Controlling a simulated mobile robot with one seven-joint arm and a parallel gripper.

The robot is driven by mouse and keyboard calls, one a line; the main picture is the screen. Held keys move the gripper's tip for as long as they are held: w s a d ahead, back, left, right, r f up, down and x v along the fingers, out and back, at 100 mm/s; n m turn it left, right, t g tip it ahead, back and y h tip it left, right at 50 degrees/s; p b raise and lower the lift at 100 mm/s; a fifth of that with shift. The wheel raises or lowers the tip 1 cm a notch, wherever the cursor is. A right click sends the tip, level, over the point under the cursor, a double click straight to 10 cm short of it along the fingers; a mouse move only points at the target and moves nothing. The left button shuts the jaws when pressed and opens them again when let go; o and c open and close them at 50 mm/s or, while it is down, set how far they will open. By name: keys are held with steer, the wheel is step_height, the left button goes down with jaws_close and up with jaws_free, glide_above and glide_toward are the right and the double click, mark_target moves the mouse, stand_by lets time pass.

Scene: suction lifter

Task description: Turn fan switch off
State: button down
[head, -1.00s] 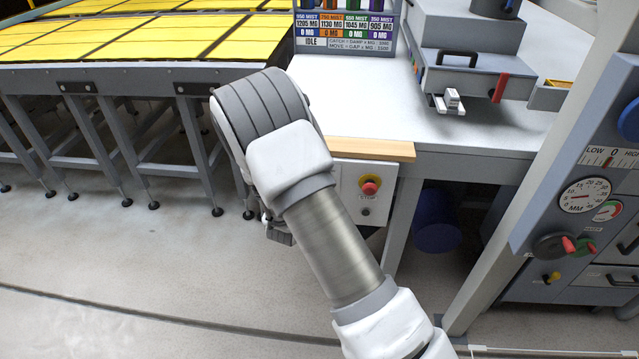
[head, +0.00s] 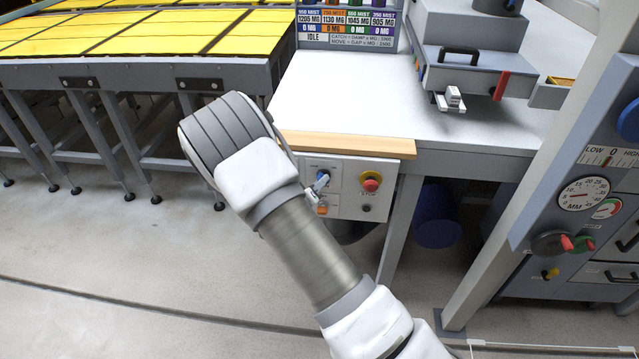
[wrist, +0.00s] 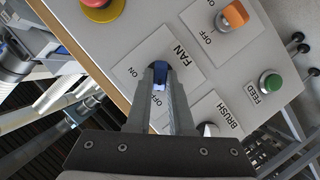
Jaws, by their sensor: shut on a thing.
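The fan switch (wrist: 159,76) is a small blue lever on a white plate marked FAN, ON and OFF in the wrist view. My gripper (wrist: 161,72) has its two grey fingers at this lever, shut on it. The fingers hide much of the lever, so I cannot tell which setting it is at. In the head view the blue fan switch (head: 322,179) shows on the light grey control panel (head: 346,205) under the wooden table edge. My arm comes in from the lower right and hides the panel's left part.
An orange switch (wrist: 233,16), a BRUSH knob (wrist: 208,129) and a green FEED button (wrist: 271,82) sit close around the fan switch. A red stop button (head: 370,182) on a yellow ring is to its right. The wooden edge (head: 350,146) juts above the panel.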

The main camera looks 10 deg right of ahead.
steer(key=c, duration=0.8)
jaws_free()
steer(key=p+v, duration=0.1)
steer(key=v, duration=1.6)
steer(key=shift+s, duration=0.25)
steer(key=shift+r, duration=0.1)
